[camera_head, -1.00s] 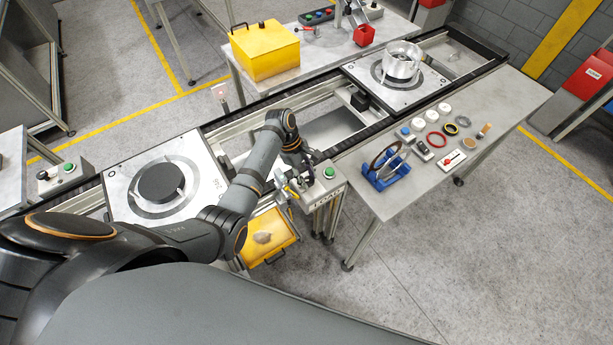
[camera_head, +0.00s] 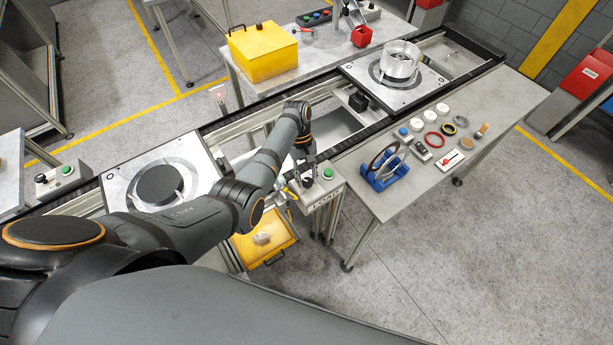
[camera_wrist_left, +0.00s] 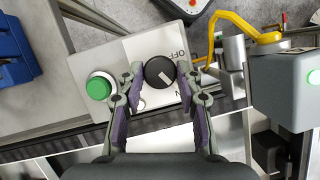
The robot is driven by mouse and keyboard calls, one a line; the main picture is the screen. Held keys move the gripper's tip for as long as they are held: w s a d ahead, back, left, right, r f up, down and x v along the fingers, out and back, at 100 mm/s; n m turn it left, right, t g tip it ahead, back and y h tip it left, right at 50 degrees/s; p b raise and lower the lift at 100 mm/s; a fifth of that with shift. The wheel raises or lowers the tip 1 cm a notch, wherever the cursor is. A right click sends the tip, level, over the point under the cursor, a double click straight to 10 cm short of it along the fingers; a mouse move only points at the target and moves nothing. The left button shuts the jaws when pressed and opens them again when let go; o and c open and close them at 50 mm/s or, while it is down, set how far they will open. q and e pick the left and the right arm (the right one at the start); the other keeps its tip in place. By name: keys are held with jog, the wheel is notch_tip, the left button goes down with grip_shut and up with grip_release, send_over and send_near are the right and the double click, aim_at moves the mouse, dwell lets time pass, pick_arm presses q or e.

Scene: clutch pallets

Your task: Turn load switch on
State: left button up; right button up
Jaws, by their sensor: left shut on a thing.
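The load switch is a round black knob (camera_wrist_left: 160,72) on a light box (camera_wrist_left: 128,54), with the letters OFF and a partly hidden N beside it. In the left wrist view my left gripper (camera_wrist_left: 162,80) has its fingers on both sides of the knob, shut on it. The knob's pale mark points obliquely between the two labels. A green button (camera_wrist_left: 99,87) sits beside the knob. In the head view the left gripper (camera_head: 306,179) is over the box (camera_head: 325,186), with its green button (camera_head: 328,173) visible. My right gripper is not in view.
A blue stand (camera_head: 384,174) with rings is on the table to the right. Yellow pipework (camera_wrist_left: 232,30) and a grey box with a green light (camera_wrist_left: 290,85) are close beside the switch. A yellow bin (camera_head: 265,242) is below.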

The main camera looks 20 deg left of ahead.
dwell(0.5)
pick_arm(q)
jog(key=o, duration=1.1)
jog(key=v, duration=0.7)
jog(key=shift+w+r, duration=0.15)
jog(key=shift+r, duration=0.1)
jog(key=shift+f, duration=0.1)
